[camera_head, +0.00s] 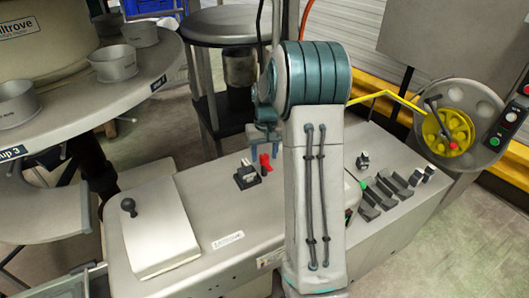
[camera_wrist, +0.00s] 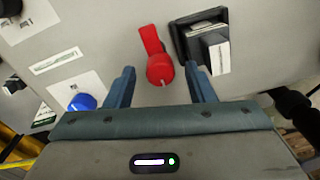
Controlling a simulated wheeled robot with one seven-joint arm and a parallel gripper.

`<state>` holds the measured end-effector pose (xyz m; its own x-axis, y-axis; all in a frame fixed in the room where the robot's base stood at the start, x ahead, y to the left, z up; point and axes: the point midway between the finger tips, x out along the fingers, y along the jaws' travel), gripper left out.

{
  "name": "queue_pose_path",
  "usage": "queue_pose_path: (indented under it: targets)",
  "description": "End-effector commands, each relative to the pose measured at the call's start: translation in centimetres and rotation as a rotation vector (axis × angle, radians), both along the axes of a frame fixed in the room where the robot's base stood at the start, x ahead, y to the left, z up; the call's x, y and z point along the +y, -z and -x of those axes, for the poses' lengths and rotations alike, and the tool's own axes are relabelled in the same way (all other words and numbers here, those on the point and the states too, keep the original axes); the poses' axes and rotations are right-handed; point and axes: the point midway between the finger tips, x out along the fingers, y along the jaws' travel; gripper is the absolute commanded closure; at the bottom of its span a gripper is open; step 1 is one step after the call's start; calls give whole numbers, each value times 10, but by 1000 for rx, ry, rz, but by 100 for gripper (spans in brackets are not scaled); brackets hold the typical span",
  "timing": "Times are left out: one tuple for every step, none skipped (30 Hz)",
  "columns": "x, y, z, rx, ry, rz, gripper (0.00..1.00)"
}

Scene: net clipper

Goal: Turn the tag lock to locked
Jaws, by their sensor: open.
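The tag lock, by its look, is a red round knob with a red tag or lever (camera_wrist: 160,68) on the grey panel in the wrist view. The tag points up and slightly left in that picture. A small red piece (camera_head: 265,163) shows at the same spot in the head view. My gripper (camera_wrist: 161,76) is open, with its blue fingers on either side of the red knob in the picture and nothing held. In the head view my gripper (camera_head: 262,135) is above the console, close to the red piece. I cannot tell whether the fingers touch it.
A black-framed switch (camera_wrist: 206,48) sits right beside the red knob. A blue knob (camera_wrist: 82,102) is left of my gripper. In the head view, a lidded box (camera_head: 160,235) is left on the console and several black levers (camera_head: 385,190) are right.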

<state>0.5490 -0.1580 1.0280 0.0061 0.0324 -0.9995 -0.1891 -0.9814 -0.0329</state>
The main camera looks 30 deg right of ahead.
Motion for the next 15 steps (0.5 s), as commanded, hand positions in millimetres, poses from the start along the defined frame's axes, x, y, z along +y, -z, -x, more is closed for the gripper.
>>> queue_pose_path:
  targets:
    - [0,0,0,0,0,0,59]
    - [0,0,0,0,0,0,67]
    - [0,0,0,0,0,0,79]
    - [0,0,0,0,0,0,87]
    - [0,0,0,0,0,0,95]
    - [0,0,0,0,0,0,96]
    - [0,0,0,0,0,0,95]
    - [0,0,0,0,0,0,95]
    - [0,0,0,0,1,0,95]
    - [0,0,0,0,2,0,95]
    - [0,0,0,-1,4,0,95]
    - [0,0,0,-1,8,0,95]
    - [0,0,0,-1,12,0,95]
    - [0,0,0,0,18,0,95]
    - [0,0,0,-1,29,1,95]
